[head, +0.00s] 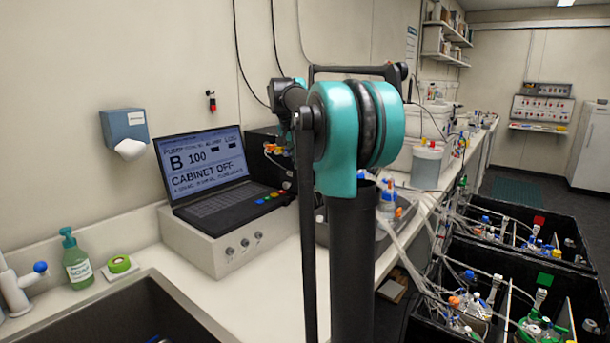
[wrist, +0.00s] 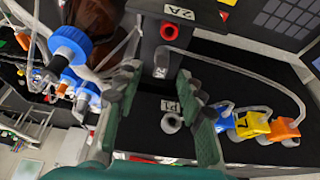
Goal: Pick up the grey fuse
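In the wrist view, a dark upright block (wrist: 147,48) carries a 2A label and a red round socket or cap. Below the red part, a small grey cylinder (wrist: 162,60) sticks out of the block's face; it looks like the grey fuse, but I cannot be sure. My gripper (wrist: 160,84) has green-and-grey fingers spread apart, with nothing between them. The grey cylinder lies just beyond the fingertips, roughly centred between them. In the head view my arm hides the gripper and the block.
Blue, yellow and orange connectors (wrist: 255,125) with tubing sit right of my gripper. A large blue cap (wrist: 70,45) and tubes are at the left. In the head view, a laptop (head: 205,165) stands on a white box, beside a soap bottle (head: 76,260) and a sink.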

